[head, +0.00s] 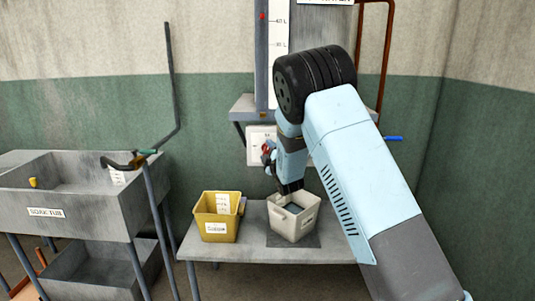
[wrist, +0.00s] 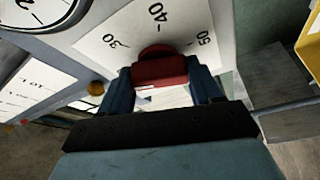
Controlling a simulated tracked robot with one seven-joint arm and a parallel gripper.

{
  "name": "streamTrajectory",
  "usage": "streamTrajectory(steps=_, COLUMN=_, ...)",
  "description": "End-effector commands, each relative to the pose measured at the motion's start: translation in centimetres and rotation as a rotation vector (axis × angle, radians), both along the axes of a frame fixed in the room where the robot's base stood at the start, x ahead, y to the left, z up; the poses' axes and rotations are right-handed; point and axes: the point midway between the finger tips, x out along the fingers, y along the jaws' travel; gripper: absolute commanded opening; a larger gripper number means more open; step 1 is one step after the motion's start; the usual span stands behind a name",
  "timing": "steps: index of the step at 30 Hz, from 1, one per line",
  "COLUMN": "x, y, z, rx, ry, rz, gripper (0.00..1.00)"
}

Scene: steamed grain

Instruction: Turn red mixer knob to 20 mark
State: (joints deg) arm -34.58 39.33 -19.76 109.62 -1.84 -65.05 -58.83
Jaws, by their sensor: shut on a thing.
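The red mixer knob (wrist: 158,70) sits on a white dial plate (wrist: 205,18) in the wrist view. The marks 30, 40 and 50 are legible around its far side, with 40 nearly straight beyond it. The 20 mark cannot be seen, and the knob's pointer is not clear. My gripper (wrist: 165,82) has its two blue fingers on either side of the knob and is shut on it. In the head view my gripper (head: 268,153) is in front of the white plate (head: 254,157) on the wall, and only a bit of red shows there.
A yellow bin (head: 209,226) and a pale square bin (head: 284,229) stand on the low grey table (head: 230,252) below my arm. A sink (head: 70,213) stands at left. A shelf (head: 243,108) with a level scale is above. A round gauge (wrist: 40,10) is beside the plate.

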Motion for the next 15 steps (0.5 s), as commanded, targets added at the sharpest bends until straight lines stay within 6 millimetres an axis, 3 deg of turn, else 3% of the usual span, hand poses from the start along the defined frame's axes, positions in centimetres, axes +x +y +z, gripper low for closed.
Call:
streamTrajectory(steps=1, x=-0.2, y=0.7, z=0.16, rx=-0.038, ry=-0.003, rz=0.011, gripper=0.33)
streamTrajectory(steps=15, x=-0.24, y=0.83, z=0.01, rx=-0.305, ry=-0.007, rz=0.013, gripper=0.33)
